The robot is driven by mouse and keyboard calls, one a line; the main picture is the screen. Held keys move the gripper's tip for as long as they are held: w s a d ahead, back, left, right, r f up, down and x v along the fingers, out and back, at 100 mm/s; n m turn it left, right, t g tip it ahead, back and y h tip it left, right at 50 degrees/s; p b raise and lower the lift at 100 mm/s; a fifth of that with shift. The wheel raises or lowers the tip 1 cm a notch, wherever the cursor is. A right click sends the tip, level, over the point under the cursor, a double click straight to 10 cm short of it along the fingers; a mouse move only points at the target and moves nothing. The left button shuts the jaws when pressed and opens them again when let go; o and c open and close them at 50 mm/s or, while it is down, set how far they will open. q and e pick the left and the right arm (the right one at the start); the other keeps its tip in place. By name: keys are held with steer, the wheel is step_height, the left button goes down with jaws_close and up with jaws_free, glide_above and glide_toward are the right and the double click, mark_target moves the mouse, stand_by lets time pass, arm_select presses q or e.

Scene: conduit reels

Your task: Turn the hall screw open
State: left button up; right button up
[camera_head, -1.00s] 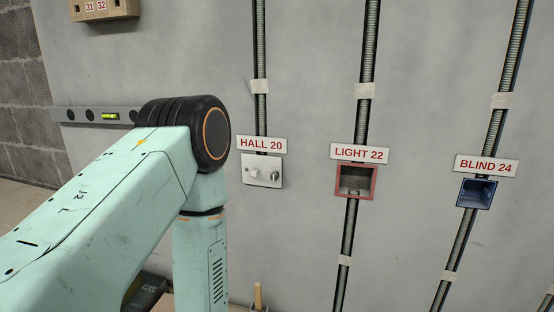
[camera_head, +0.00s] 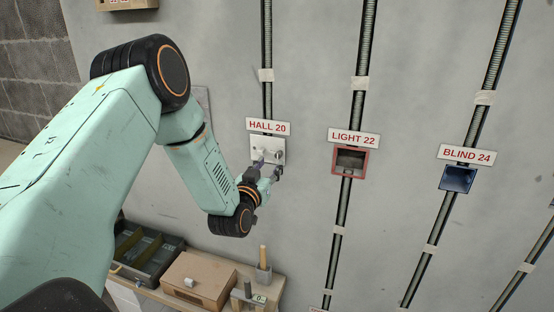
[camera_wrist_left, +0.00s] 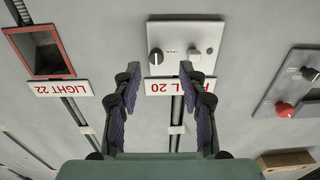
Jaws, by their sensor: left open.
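The pale hall plate (camera_head: 256,145) is on the grey wall under the HALL 20 label (camera_head: 268,127). In the left wrist view the plate (camera_wrist_left: 207,34) is upside down. It bears a round dark-and-light knob (camera_wrist_left: 155,57) beside the word OPEN and a smaller silver piece (camera_wrist_left: 193,52). My left gripper (camera_head: 268,167) is at the lower part of the plate in the head view. In the left wrist view its fingers (camera_wrist_left: 160,72) are spread, with the knob beyond them between the tips. Nothing is held. Contact with the knob cannot be told. My right gripper is not in view.
The red-framed LIGHT 22 box (camera_head: 335,160) and the blue BLIND 24 box (camera_head: 458,178) are to the right on the wall, with conduits. A grey plate with a red knob (camera_wrist_left: 285,109) shows in the wrist view. Below stand a tool tray (camera_head: 150,255) and a wooden box (camera_head: 200,280).

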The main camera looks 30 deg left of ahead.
mark_target(278, 156)
arm_select(q)
steer(key=w, duration=0.3)
steer(key=shift+r, duration=0.4)
steer(key=shift+x, duration=0.85)
steer(key=shift+w+a+f, duration=0.4)
steer(key=shift+w, duration=0.05)
steer(key=shift+s+d+r, duration=0.25)
steer(key=shift+d+r, duration=0.05)
steer(key=shift+c, duration=0.4)
steer(key=shift+d, duration=0.1)
steer(key=shift+c, duration=0.6)
steer(key=shift+w+a+f, duration=0.1)
steer(key=shift+a+f, duration=0.05)
steer(key=shift+a, duration=0.1)
steer(key=c, duration=0.5)
steer(key=shift+d, duration=0.1)
jaws_close()
